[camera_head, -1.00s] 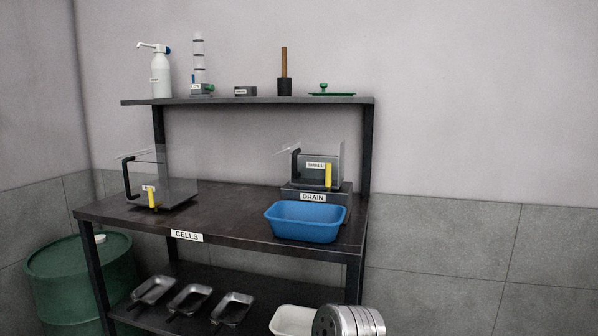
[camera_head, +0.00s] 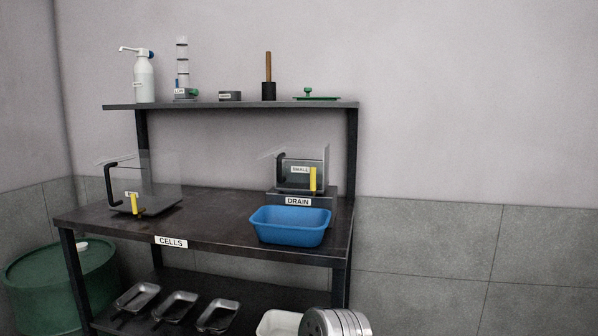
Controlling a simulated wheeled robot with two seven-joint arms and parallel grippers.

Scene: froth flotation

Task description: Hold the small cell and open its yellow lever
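The small cell (camera_head: 291,183) is a clear-walled box with a label reading SMALL, a black handle on its left side and a yellow lever (camera_head: 313,179) on its front. The lever stands upright. The cell sits on a dark stand labelled DRAIN (camera_head: 298,201), at the right end of the bench. Neither of my grippers shows in the head view. Nothing is touching the cell or its lever.
A blue tub (camera_head: 290,226) stands in front of the drain stand. A larger clear cell (camera_head: 146,190) with a yellow lever stands at the left of the bench (camera_head: 215,218). A shelf (camera_head: 230,105) above holds a white pump bottle (camera_head: 144,78) and other items. A green drum (camera_head: 60,280) stands at left.

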